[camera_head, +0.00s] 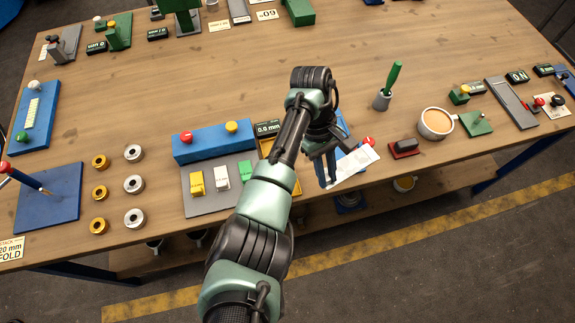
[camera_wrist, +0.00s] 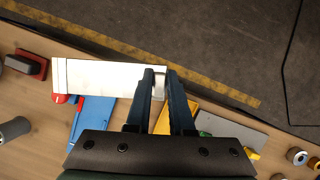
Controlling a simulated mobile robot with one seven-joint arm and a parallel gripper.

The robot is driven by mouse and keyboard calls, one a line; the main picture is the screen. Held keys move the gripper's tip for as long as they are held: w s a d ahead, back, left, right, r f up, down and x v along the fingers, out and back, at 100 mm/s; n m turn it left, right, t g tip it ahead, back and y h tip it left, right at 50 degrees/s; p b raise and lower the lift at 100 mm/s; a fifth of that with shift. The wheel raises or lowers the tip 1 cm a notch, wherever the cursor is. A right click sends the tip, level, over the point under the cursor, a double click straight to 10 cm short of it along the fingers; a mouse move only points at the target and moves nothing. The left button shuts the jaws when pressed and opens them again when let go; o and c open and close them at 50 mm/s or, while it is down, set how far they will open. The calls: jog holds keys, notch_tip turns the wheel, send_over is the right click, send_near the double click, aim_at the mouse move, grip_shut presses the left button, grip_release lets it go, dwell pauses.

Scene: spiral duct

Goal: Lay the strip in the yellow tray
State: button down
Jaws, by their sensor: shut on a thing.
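The strip (camera_head: 357,163) is a flat, pale metal-white piece, held near one end. My gripper (camera_head: 326,176) is shut on it near the table's front edge. In the wrist view the strip (camera_wrist: 105,76) reaches left from between the fingertips (camera_wrist: 160,74), partly over the floor beyond the edge. The yellow tray (camera_head: 265,147) lies mostly hidden behind my arm in the head view. In the wrist view a yellow part (camera_wrist: 187,106) of it shows beside and below the fingers, with the strip apart from it.
A blue fixture with a red knob (camera_head: 368,141) lies under the strip. A long blue block (camera_head: 212,141) and a grey plate with small coloured blocks (camera_head: 195,207) stand left.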

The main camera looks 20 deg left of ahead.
jog(key=a+f+n+t+p, duration=0.45)
jog(key=a+n, duration=0.45)
jog(key=n, duration=0.6)
jog(key=shift+t, duration=0.45)
notch_tip(320, 180, down, 8)
jog(key=b, duration=0.7)
jog(key=shift+s+a+b, duration=0.15)
jog(key=shift+b, duration=0.2)
jog(key=shift+r, duration=0.1)
jog(key=c, duration=0.7)
grip_release()
jog(key=shift+s, duration=0.1)
